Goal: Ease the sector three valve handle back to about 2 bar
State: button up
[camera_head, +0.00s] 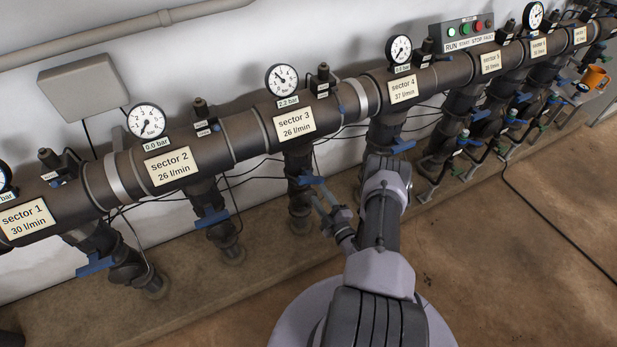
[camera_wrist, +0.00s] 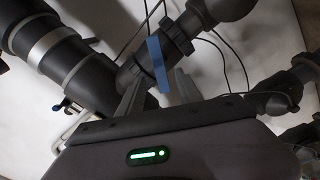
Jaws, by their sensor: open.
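The sector three valve handle (camera_head: 312,180) is a blue lever on the vertical pipe below the "sector 3, 26 l/min" label (camera_head: 294,124). In the wrist view the blue handle (camera_wrist: 157,62) crosses the dark pipe. The sector three gauge (camera_head: 282,80) has a plate below it reading 2.2 bar (camera_head: 288,101). My gripper (camera_head: 318,196) is just below and right of the handle in the head view. In the wrist view my gripper (camera_wrist: 158,82) is open, with the handle's lower end between its fingers. I cannot tell whether either finger touches it.
The sector 2 handle (camera_head: 212,218) is on the pipe to the left, and the sector 4 handle (camera_head: 402,146) is to the right. Thin cables hang between the pipes. The brown floor (camera_head: 520,260) at right is mostly clear.

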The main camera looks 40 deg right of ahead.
aim_at(311, 182)
jog(key=b+x, duration=0.2)
jog(key=x, duration=0.6)
grip_shut()
